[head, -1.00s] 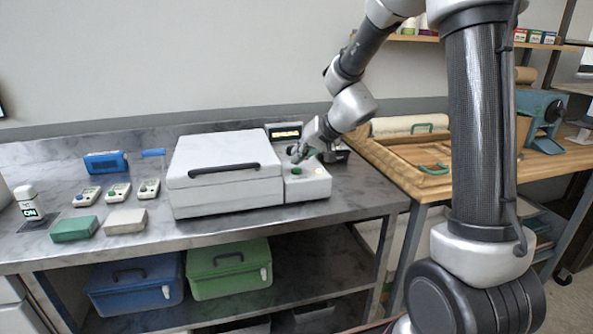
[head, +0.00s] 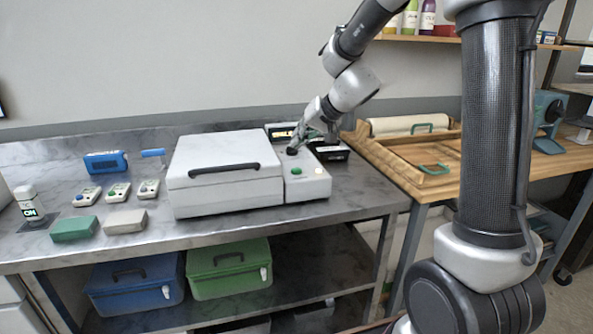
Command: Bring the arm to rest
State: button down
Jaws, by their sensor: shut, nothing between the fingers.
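My gripper (head: 293,149) is small in the head view. I cannot tell whether the fingertips touch the panel. A green button (head: 296,170) and a pale lit button (head: 319,170) show in front of the gripper. The white machine (head: 222,173) has a closed lid with a dark handle. My arm comes down from the upper right.
Small meters (head: 118,192), a green block (head: 74,229) and a grey block (head: 125,221) lie on the left of the counter. A wooden tray (head: 405,165) lies on the right bench.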

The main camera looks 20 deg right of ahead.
jog(key=shift+s+a, duration=0.1)
jog(key=s+f, duration=0.1)
jog(key=s+f+g, duration=0.1)
jog(key=s, duration=0.1)
jog(key=s+f+g, duration=0.1)
jog(key=shift+s+d, duration=0.25)
jog(key=shift+d, duration=0.05)
jog(key=s+d+r+h, duration=0.1)
jog(key=s+d, duration=0.3)
jog(key=s, duration=0.6)
jog(key=s+d+r+n+h, duration=0.1)
jog(key=s+d, duration=0.4)
jog(key=s, duration=0.5)
jog(key=s+d+r+g+h, duration=0.1)
jog(key=s+d+r+h, duration=0.2)
jog(key=s, duration=0.7)
jog(key=shift+d+r+n, duration=0.4)
jog(key=shift+d+r, duration=0.4)
jog(key=shift+r, duration=0.1)
dwell(0.6)
